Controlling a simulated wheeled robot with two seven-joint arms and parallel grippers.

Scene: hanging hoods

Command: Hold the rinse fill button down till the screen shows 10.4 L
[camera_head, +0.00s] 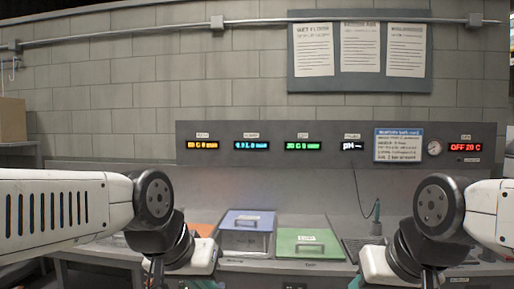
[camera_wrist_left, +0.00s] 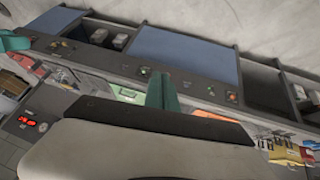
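A row of small screens is on the grey panel (camera_head: 220,132). The blue screen (camera_head: 252,145) shows a litre reading, its digits too small to read surely. My left gripper (camera_head: 202,284) is low in front of the counter, mostly cut off by the head view's lower edge. In the left wrist view its teal fingers (camera_wrist_left: 162,92) are together and empty, in front of the dark counter front, which carries small controls (camera_wrist_left: 145,72). I cannot tell which is the rinse fill button. My right gripper (camera_head: 355,283) is low at the right, only a teal part showing.
A blue lid (camera_head: 247,219), a green lid (camera_head: 305,241) and an orange lid (camera_head: 203,230) lie along the counter. A blue-and-white notice (camera_head: 398,145), a gauge (camera_head: 434,148) and a red screen (camera_head: 466,148) are at the panel's right. A cord hangs at the back.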

